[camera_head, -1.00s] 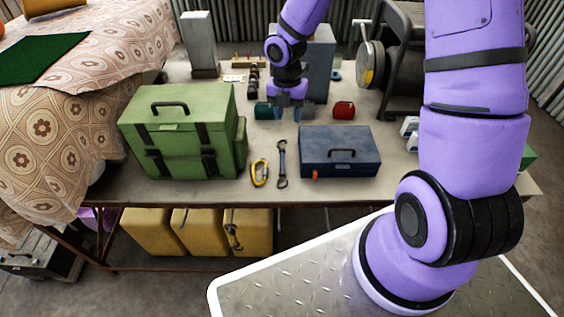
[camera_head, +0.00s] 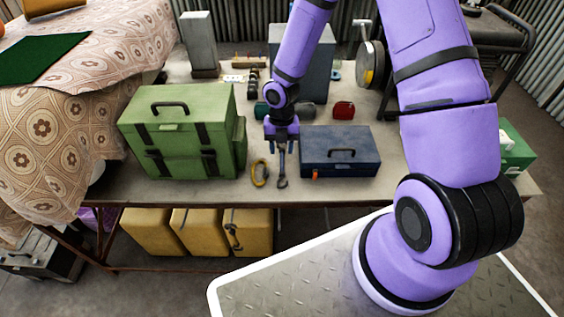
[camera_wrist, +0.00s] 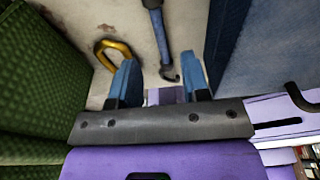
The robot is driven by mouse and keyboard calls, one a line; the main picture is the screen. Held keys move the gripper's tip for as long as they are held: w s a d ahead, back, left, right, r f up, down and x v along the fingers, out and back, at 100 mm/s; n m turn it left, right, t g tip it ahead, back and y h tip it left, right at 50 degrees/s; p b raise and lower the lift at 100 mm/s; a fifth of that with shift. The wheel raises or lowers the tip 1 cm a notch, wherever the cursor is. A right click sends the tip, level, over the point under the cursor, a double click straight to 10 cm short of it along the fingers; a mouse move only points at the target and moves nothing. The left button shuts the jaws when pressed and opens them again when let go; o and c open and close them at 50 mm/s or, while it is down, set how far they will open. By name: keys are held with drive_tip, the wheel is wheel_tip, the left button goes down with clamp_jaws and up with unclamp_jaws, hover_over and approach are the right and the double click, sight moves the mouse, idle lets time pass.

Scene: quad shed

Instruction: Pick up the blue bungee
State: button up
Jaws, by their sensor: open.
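The blue bungee (camera_head: 282,170), a short dark strap with a metal hook at its near end, lies on the workbench between the yellow carabiner and the blue toolbox. In the wrist view the bungee (camera_wrist: 160,33) runs down from the top edge, with its hook between the fingertips in the picture. My gripper (camera_head: 282,148) is over the bungee and hides its far part in the head view. In the wrist view my gripper (camera_wrist: 160,68) is open, with one blue finger on each side of the hook and nothing held. I cannot tell its exact height above the bench.
The yellow carabiner (camera_head: 260,173) lies close left of the bungee. A green case (camera_head: 180,130) stands further left. The dark blue toolbox (camera_head: 340,165) stands close right. A red object (camera_head: 344,110) lies behind. The workbench (camera_head: 225,191) has a clear front strip.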

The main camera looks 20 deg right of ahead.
sight(282, 161)
drive_tip(key=shift+s+f, duration=0.15)
drive_tip(key=shift+f, duration=1.05)
drive_tip(key=shift+s+f, duration=0.15)
drive_tip(key=shift+f, duration=1)
drive_tip(key=shift+f, duration=0.1)
clamp_jaws()
